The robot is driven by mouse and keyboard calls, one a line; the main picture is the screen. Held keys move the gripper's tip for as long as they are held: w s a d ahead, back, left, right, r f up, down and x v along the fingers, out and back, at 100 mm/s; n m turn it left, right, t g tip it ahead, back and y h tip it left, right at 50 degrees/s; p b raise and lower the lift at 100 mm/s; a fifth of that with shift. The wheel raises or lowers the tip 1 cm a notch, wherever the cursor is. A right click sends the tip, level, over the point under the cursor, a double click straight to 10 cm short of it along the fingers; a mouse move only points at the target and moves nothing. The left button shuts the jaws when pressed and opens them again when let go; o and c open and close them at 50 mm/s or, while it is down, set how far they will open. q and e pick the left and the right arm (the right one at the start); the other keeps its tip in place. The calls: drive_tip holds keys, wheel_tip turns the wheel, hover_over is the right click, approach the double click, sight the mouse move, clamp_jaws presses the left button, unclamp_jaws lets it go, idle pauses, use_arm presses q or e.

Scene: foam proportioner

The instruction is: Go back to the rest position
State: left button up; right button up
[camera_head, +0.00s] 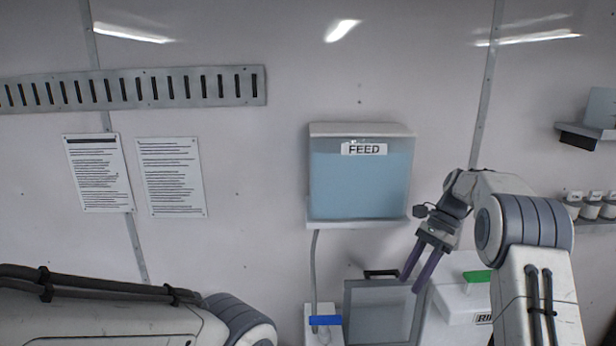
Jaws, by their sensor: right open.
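My right gripper (423,268) is open, with its two dark purple fingers pointing down and apart. Nothing shows between them. It is in front of the upper right corner of a grey framed panel (380,312) with a dark handle on top; I cannot tell whether it touches. My left arm comes in at the lower left, and its gripper is outside the picture.
A blue tank labelled FEED (360,185) hangs on the wall, with a tube running down to a white unit with a blue lever (325,320). A white box with a green lever (477,276) stands behind my right arm. Shelves with jars (590,209) are at right.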

drive_tip(key=s+a+f+n+h+b, duration=0.2)
drive_tip(key=s+a+f+n+b, duration=0.1)
drive_tip(key=s+a+n+b, duration=0.4)
drive_tip(key=s+a+f+n+h+b, duration=0.1)
drive_tip(key=s+a+f+n+b, duration=0.3)
drive_tip(key=a, duration=0.6)
drive_tip(key=s+a+f+n+t+b, duration=0.1)
drive_tip(key=s+f+n+b, duration=0.2)
drive_tip(key=s+f+n, duration=0.3)
drive_tip(key=s+a+f+n+t+h+b, duration=0.1)
drive_tip(key=s+f+n, duration=0.4)
drive_tip(key=s, duration=1.1)
drive_tip(key=shift+f+n+t+h+b, duration=0.35)
drive_tip(key=shift+f+t+b, duration=0.25)
drive_tip(key=shift+b, duration=0.65)
